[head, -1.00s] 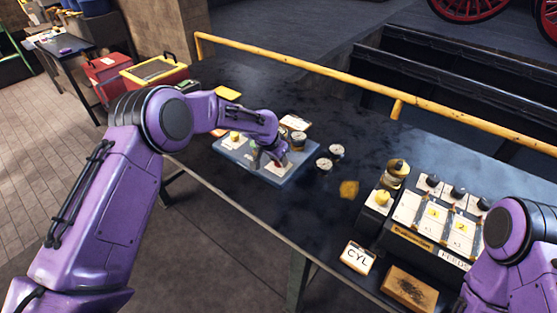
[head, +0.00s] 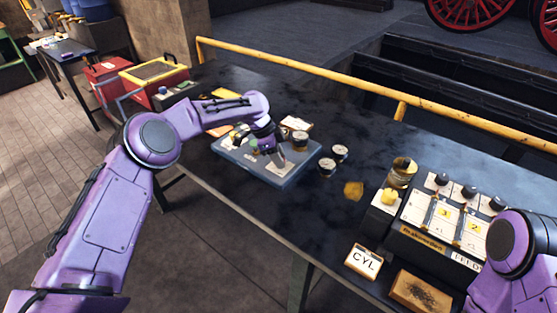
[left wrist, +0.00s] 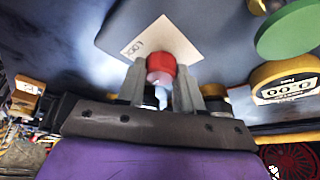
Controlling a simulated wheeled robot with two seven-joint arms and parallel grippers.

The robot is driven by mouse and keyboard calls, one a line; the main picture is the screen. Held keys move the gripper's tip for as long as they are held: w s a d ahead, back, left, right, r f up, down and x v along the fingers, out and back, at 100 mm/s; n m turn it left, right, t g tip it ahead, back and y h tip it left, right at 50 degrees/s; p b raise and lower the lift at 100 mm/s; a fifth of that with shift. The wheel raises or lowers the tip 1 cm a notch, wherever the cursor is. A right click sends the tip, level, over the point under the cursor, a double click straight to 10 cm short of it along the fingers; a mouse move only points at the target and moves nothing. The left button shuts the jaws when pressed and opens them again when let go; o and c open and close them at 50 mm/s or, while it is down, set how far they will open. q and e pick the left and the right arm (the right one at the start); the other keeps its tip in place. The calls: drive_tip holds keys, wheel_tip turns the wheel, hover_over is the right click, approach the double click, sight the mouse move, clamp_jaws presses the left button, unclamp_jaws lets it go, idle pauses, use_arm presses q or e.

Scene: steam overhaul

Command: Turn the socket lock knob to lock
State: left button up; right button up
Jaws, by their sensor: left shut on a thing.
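A small red knob (left wrist: 160,66) shows in the left wrist view beside a white card (left wrist: 157,42) whose lettering is hard to read. My left gripper (left wrist: 160,88) has a finger on each side of the red knob and is shut on it. In the head view my left gripper (head: 267,150) points down over a blue-grey board (head: 283,182) on the table; its fingertips and the red knob are hard to make out there. A green round part (left wrist: 288,30) stands to the right in the left wrist view. My right gripper is out of view.
Dark round gauges (head: 327,167) stand right of the board. A control box with several knobs (head: 430,228), a CYL card (head: 363,260) and a brush block (head: 420,292) are at the right. A yellow rail (head: 320,78) runs behind the dark table (head: 250,95).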

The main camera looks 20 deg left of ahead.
use_arm(q)
drive_tip(key=shift+m+g, duration=0.4)
drive_tip(key=shift+m, duration=0.4)
drive_tip(key=shift+b, duration=0.3)
drive_tip(key=o, duration=1)
drive_tip(key=shift+o, duration=0.2)
drive_tip(key=b+v, duration=0.1)
drive_tip(key=v, duration=0.9)
drive_tip(key=shift+r+b, duration=0.2)
drive_tip(key=shift+b, duration=0.1)
drive_tip(key=shift+a, duration=0.1)
